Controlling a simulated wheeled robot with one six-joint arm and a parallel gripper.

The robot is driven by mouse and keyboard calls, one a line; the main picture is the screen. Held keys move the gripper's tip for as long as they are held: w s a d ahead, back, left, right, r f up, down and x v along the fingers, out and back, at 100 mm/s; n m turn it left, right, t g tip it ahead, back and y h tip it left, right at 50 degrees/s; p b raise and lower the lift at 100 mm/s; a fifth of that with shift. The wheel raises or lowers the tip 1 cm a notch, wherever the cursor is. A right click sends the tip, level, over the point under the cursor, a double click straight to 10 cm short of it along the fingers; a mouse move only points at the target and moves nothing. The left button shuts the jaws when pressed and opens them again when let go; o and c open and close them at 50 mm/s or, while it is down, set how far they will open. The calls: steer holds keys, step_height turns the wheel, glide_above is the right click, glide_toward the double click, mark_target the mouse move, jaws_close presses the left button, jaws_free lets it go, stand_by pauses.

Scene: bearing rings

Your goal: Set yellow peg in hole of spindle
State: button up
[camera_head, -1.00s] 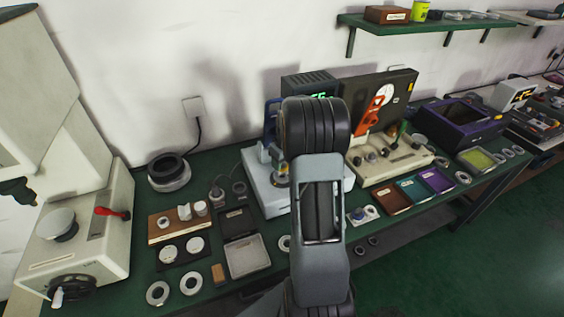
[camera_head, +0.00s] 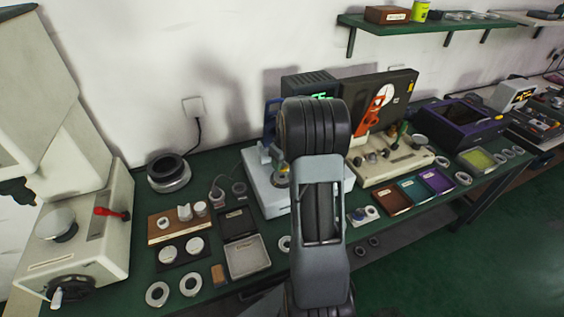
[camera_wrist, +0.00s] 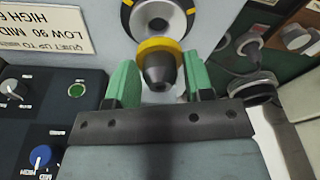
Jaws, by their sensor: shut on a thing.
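In the wrist view, the yellow peg (camera_wrist: 160,46) has a yellow collar and a dark tapered end pointing toward the camera. It sits between the green fingers of my gripper (camera_wrist: 161,78), which is shut on it. Just beyond the peg is the spindle (camera_wrist: 145,22), a pale ring with yellow marks around a dark round hole (camera_wrist: 158,5), cut off by the top edge. The peg overlaps the spindle's lower rim in this view; I cannot tell whether they touch. In the head view my arm hides the gripper and most of this area.
A dark control panel (camera_wrist: 60,118) with knobs lies left of my gripper in the wrist view. Dark round parts (camera_wrist: 250,85) stand on the right. In the head view, a pale-based machine (camera_head: 268,192) is behind my arm, with trays (camera_head: 250,258) and loose rings (camera_head: 158,293) on the green bench.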

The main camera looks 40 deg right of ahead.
mark_target(283, 169)
steer(key=shift+f+b, duration=1.55)
steer(key=shift+f, duration=0.4)
steer(key=o, duration=1.2)
steer(key=shift+r, duration=0.15)
steer(key=r, duration=0.4)
steer(key=s+r, duration=0.1)
steer(key=r, duration=0.4)
steer(key=s+r+b, duration=0.1)
steer(key=r, duration=0.3)
steer(key=shift+d+r, duration=0.1)
steer(key=shift+r, duration=0.2)
